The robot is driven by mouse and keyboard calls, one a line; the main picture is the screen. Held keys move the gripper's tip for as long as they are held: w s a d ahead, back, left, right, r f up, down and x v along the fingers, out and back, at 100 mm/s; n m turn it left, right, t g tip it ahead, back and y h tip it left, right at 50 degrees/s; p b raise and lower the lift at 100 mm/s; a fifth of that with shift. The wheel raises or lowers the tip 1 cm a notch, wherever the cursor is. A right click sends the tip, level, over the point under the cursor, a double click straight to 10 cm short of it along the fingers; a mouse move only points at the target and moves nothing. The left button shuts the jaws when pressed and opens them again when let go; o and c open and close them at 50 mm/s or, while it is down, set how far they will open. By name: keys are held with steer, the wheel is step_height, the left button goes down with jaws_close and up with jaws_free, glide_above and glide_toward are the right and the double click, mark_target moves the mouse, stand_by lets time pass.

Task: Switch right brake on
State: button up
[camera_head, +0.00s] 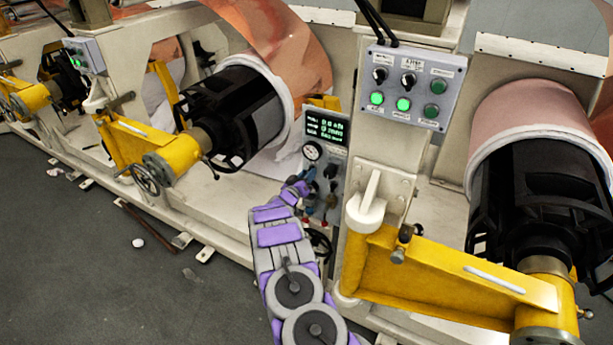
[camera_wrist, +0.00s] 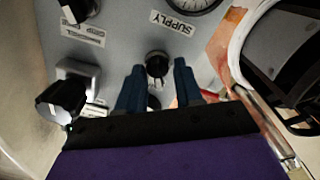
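My gripper (camera_head: 301,187) is at the lower control panel (camera_head: 325,160), which carries a green-lit display, a round gauge and several small knobs. In the wrist view my gripper (camera_wrist: 159,66) has its two blue fingers apart, one on each side of a small black knob (camera_wrist: 157,64). I cannot tell whether the fingers touch it. Another black knob (camera_wrist: 60,101) is to the left, and one more (camera_wrist: 78,10) is at the upper left. No readable label marks which control is the right brake.
An upper switch box (camera_head: 411,86) with two black selectors and green buttons is on the post. A yellow arm (camera_head: 430,275) juts out below it at the right. A copper roll (camera_head: 285,45) is behind the panel.

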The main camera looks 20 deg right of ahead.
steer(key=v, duration=1.7)
steer(key=shift+a, duration=0.25)
steer(key=shift+f, duration=0.1)
